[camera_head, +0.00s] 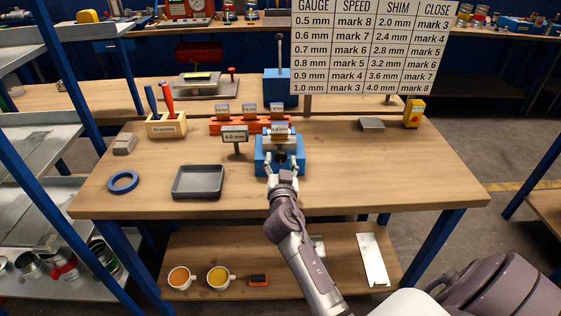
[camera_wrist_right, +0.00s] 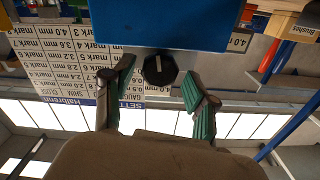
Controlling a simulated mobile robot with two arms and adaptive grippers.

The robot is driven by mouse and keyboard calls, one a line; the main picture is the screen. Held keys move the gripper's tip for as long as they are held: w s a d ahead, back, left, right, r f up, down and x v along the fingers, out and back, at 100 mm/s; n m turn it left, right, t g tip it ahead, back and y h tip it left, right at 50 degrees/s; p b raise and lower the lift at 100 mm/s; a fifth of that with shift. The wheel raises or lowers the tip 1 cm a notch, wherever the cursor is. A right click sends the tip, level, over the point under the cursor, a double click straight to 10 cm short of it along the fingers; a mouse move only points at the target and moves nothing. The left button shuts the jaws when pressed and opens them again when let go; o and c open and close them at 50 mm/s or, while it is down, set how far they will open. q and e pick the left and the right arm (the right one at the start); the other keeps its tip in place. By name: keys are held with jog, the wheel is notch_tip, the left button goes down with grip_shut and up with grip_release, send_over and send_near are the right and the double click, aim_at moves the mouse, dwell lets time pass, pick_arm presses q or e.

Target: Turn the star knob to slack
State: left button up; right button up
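A blue device (camera_head: 261,158) stands near the front middle of the workbench, and its blue body (camera_wrist_right: 160,25) fills the top of the right wrist view. A round black knob (camera_wrist_right: 160,70) with a pale mark sits on its near face; I cannot tell star lobes. In the head view the knob is hidden or too small to make out. My right gripper (camera_head: 282,172) is in front of the device. In the right wrist view its green-padded fingers (camera_wrist_right: 160,92) are open, one on each side of the knob, with gaps visible. My left gripper is not in view.
A small sign reading 4.0 mm (camera_head: 235,134) stands left of the device, with a grey tray (camera_head: 198,182) nearer the front. Orange holders (camera_head: 220,127) stand behind. A settings chart (camera_head: 370,50) rises at the back. The bench's right side is mostly clear.

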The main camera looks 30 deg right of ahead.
jog(key=c, duration=0.8)
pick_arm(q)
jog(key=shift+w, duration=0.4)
pick_arm(e)
jog(key=shift+c, duration=0.2)
